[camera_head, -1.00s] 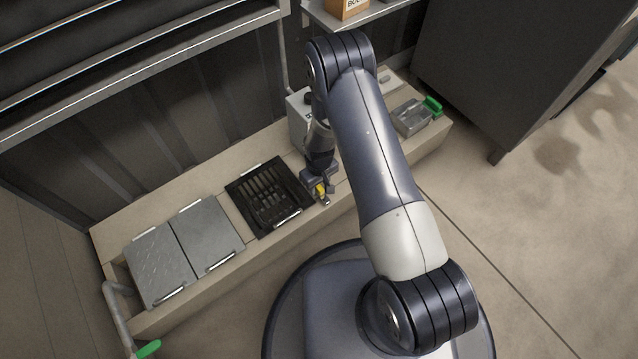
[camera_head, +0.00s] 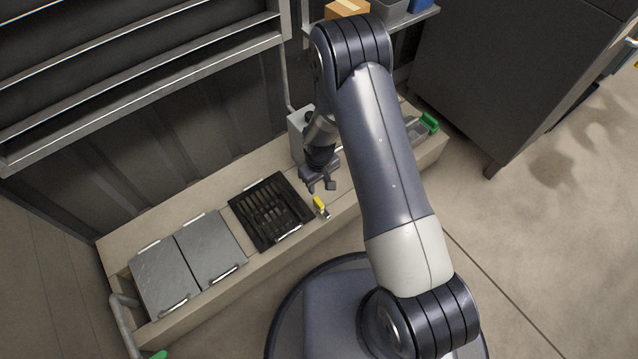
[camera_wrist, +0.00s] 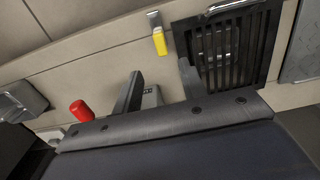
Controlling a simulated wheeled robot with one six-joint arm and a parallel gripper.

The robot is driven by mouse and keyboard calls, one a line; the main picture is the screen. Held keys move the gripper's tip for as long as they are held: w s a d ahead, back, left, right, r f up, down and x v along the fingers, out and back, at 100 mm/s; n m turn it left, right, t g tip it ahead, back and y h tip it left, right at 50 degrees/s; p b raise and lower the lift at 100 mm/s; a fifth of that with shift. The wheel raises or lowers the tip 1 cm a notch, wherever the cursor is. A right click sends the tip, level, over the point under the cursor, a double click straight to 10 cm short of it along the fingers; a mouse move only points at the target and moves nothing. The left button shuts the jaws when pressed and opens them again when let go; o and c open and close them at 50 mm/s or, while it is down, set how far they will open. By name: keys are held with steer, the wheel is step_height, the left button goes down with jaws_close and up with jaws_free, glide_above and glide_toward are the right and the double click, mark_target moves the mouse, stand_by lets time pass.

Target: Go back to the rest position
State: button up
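My gripper (camera_head: 320,186) is above the beige bench (camera_head: 210,183), just right of the black grate (camera_head: 272,212). Its two fingers stand apart with nothing between them in the wrist view (camera_wrist: 160,88). My arm hides part of the bench's right end.
Two grey plates (camera_head: 188,265) lie left of the grate. A grey box (camera_head: 298,135) stands close behind my gripper. A red knob (camera_wrist: 81,110) shows in the wrist view. A shelf (camera_head: 418,18) and a dark cabinet (camera_head: 510,70) stand at the back right. The floor at right is clear.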

mark_target(319, 202)
step_height(319, 202, down, 11)
steer(key=b, duration=0.4)
steer(key=shift+r, duration=0.1)
stand_by(0.6)
